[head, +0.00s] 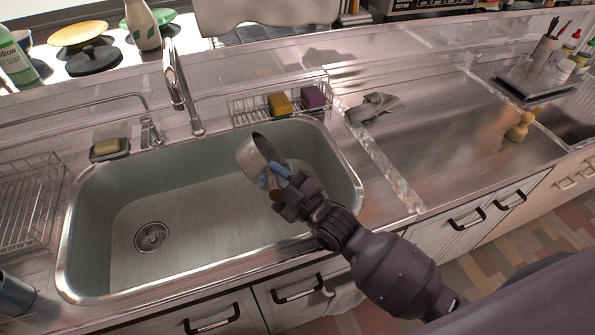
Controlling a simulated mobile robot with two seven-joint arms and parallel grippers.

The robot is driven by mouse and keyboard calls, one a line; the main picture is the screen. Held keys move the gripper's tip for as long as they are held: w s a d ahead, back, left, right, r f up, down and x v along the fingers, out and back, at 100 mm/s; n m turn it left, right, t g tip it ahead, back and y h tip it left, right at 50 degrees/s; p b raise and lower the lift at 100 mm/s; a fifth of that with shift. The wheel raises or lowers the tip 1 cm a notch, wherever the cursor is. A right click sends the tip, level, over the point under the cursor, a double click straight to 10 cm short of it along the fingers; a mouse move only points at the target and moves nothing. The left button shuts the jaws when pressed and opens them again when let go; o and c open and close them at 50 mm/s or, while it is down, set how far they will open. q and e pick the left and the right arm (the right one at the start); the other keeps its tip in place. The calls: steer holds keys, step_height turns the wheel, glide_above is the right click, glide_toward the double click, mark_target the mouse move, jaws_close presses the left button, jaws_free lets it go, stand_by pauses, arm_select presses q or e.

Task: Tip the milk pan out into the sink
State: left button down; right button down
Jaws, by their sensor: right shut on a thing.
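The milk pan (252,160) is a small silvery pan, held tilted above the right part of the sink. No liquid can be made out in the basin. My left gripper is not in view.
A faucet (180,85) rises behind the sink. A wire caddy with a yellow sponge (280,103) and a purple sponge (313,97) stands at the back rim. A soap dish (109,149) is at back left. A cloth (373,107) lies on the mostly clear right drainboard.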

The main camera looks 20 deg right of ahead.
steer(key=shift+d+r+m+t+b, duration=0.3)
steer(key=shift+d+m+b, duration=0.2)
steer(key=shift+m, duration=0.1)
steer(key=shift+w+d+r+m+t+b, duration=0.1)
steer(key=shift+d+r+m+t+b, duration=0.2)
steer(key=shift+d+m+b, duration=0.3)
stand_by(0.6)
steer(key=shift+d+r+m+t+h+b, duration=0.15)
steer(key=shift+d+m+t+h+b, duration=0.2)
steer(key=shift+m, duration=0.45)
steer(key=shift+w+d+r+m+t+h, duration=0.15)
steer(key=shift+d+m+t+h, duration=0.2)
steer(key=shift+d+m, duration=0.4)
steer(key=shift+s+d+r+m+t+h, duration=0.1)
steer(key=shift+d+m+t, duration=0.3)
steer(key=shift+d+m, duration=0.35)
